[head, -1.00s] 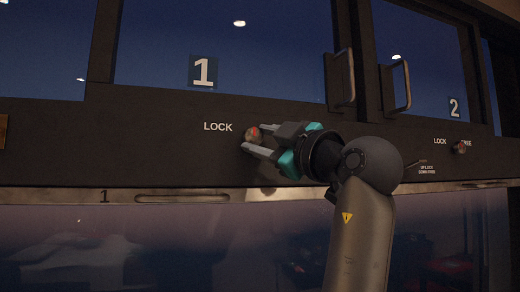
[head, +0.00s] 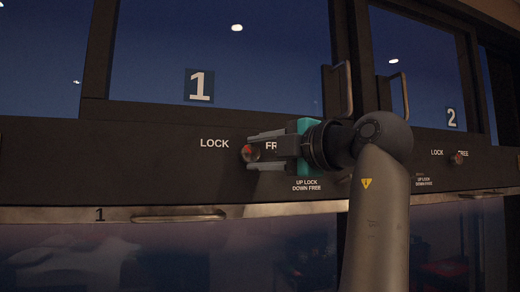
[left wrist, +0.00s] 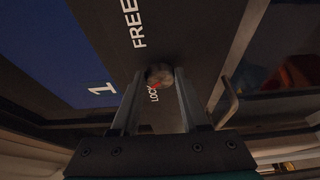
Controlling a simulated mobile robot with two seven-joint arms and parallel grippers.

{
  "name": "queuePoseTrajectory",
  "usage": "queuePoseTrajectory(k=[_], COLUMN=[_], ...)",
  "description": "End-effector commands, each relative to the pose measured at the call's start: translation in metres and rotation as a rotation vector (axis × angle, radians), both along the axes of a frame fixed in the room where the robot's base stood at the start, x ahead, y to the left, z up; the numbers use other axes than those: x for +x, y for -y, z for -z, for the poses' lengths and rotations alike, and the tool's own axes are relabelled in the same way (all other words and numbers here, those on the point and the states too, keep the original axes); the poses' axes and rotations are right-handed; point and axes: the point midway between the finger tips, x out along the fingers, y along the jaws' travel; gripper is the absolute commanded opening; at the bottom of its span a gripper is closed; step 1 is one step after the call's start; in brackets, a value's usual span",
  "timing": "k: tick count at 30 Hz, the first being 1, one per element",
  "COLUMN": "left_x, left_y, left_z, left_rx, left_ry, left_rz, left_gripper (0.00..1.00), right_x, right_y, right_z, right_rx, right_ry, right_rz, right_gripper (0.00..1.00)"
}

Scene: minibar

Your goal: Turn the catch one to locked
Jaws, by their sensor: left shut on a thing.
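Catch one is a small round knob (head: 248,153) with a red mark, on the dark panel under door 1. It stands between the printed words LOCK and FREE, and its red mark shows on the LOCK side. My left gripper (head: 252,151) comes at it from the right, with one finger above and one below, shut on the knob. The left wrist view shows the knob (left wrist: 159,76) between the fingertips, its red mark towards the word LOCK. The gripper partly covers the word FREE. My right gripper is not in view.
Catch two (head: 457,158) is on the same panel further right. Two upright door handles (head: 347,90) (head: 404,97) stand out above my wrist. A label reads UP LOCK, DOWN FREE.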

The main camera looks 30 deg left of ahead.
Motion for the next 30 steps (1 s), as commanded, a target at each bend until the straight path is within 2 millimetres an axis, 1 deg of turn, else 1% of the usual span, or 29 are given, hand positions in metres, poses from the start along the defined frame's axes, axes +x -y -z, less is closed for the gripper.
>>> queuePoseTrajectory(k=[17,18,25,26,30], left_x=[-0.0004,-0.0004,-0.0003,-0.0003,-0.0002], left_y=[0.0,-0.0001,-0.0001,-0.0001,-0.0002], left_z=[-0.0007,-0.0007,-0.0005,-0.0005,-0.0004], left_rx=[-0.022,-0.022,-0.021,-0.021,-0.021], left_ry=[0.028,0.028,0.027,0.026,0.026], left_rz=[0.0,0.0,0.0,0.0,0.0], left_gripper=[0.0,0.47,0.73,0.75,0.75], right_x=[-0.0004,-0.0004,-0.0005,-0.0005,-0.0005], right_y=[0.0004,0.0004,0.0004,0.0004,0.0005], right_z=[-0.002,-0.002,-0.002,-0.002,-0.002], right_rx=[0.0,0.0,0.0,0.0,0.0], right_ry=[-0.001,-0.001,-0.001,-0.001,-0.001], right_rz=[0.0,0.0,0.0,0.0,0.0], right_gripper=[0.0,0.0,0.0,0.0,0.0])
